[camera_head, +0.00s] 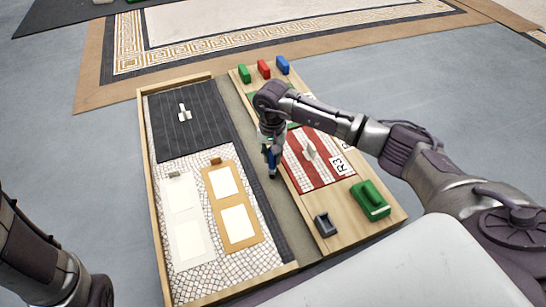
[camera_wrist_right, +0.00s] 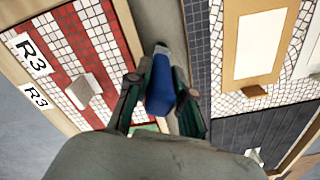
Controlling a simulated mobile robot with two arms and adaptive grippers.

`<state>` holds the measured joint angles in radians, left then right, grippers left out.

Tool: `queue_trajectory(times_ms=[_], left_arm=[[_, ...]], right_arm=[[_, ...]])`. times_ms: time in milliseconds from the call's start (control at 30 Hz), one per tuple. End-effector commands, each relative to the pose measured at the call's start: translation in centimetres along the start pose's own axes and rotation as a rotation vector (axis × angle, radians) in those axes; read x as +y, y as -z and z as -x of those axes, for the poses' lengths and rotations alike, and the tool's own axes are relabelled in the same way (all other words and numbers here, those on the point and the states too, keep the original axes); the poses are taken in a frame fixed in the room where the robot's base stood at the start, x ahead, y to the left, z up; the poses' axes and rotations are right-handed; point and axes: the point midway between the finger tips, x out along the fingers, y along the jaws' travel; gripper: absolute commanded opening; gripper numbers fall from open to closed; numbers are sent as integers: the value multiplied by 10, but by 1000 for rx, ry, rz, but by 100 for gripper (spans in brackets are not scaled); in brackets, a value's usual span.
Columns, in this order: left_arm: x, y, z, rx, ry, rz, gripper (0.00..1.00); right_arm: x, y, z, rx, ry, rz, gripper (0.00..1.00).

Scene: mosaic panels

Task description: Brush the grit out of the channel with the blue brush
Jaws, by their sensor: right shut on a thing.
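The channel (camera_head: 285,222) is a grey-brown strip running lengthwise between the two mosaic panels; in the right wrist view its floor (camera_wrist_right: 158,20) lies ahead of the brush. My right gripper (camera_head: 271,150) is over the channel, about midway along, pointing down. It is shut on the blue brush (camera_wrist_right: 160,88), which sits between its two fingers with its dark tip pointing at the channel. Whether the tip touches the floor, I cannot tell. No separate grit grains can be made out. Part of my left arm shows at the lower left, but its gripper is out of view.
Left of the channel are a dark tiled panel (camera_head: 190,120) and framed white tiles (camera_head: 232,205). Right are a red-and-white mosaic (camera_head: 318,158) with a raised handle, a green block (camera_head: 370,200) and a small grey box (camera_head: 325,224). Green, red and blue blocks (camera_head: 263,69) stand at the far end.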

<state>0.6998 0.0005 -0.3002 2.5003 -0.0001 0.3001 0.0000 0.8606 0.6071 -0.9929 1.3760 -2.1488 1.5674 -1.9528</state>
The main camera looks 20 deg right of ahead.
Motion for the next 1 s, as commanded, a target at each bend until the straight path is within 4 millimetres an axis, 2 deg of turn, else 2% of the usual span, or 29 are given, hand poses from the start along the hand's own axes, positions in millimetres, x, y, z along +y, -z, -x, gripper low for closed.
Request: queue_trajectory(times_ms=[100,500,1000], left_arm=[[-2,-4,-11,0,0,0,40],[-7,-11,-32,0,0,0,40],[-6,-10,-29,1,0,0,40]], right_arm=[[0,0,14,2,0,-1,0],[0,0,44,1,0,-1,0],[-1,-1,39,1,1,0,0]])
